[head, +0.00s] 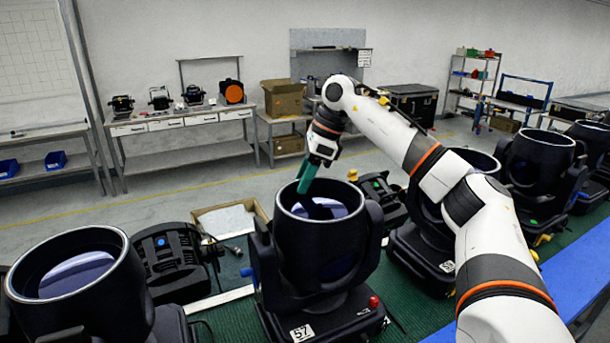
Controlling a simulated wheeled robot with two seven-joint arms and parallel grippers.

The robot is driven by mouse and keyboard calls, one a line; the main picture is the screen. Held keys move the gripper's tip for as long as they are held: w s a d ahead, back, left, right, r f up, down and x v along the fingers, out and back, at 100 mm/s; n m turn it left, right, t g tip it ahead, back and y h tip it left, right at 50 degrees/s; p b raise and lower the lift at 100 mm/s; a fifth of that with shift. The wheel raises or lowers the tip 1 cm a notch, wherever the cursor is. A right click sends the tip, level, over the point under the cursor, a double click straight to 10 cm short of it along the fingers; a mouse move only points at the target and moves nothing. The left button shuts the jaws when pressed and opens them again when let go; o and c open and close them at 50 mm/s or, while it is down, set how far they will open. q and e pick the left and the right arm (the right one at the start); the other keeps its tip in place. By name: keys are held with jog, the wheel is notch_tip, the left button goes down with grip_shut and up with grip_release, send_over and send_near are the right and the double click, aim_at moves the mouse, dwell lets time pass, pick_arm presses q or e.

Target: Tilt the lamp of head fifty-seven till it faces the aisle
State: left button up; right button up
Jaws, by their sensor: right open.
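Head fifty-seven (302,334) stands in the middle foreground, with a white "57" label on its black base. Its lamp (318,243) is a wide black barrel held in a yoke. The barrel's open mouth faces mostly upward, and a bluish lens shows inside. My right gripper (305,187) points down at the far left part of the barrel's rim. Its teal fingers are open and overlap the rim in the picture. I cannot tell whether they touch it. My left gripper is not in view.
Similar heads stand to the left (130,285) and right (537,160) on a green mat (235,318). A smaller black fixture (168,262) and an open cardboard box (228,216) sit behind. A grey floor aisle (150,205) with a yellow line separates these from the back benches.

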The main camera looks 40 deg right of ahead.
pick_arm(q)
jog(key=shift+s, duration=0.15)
pick_arm(e)
jog(key=shift+w, duration=0.1)
jog(key=c, duration=0.9)
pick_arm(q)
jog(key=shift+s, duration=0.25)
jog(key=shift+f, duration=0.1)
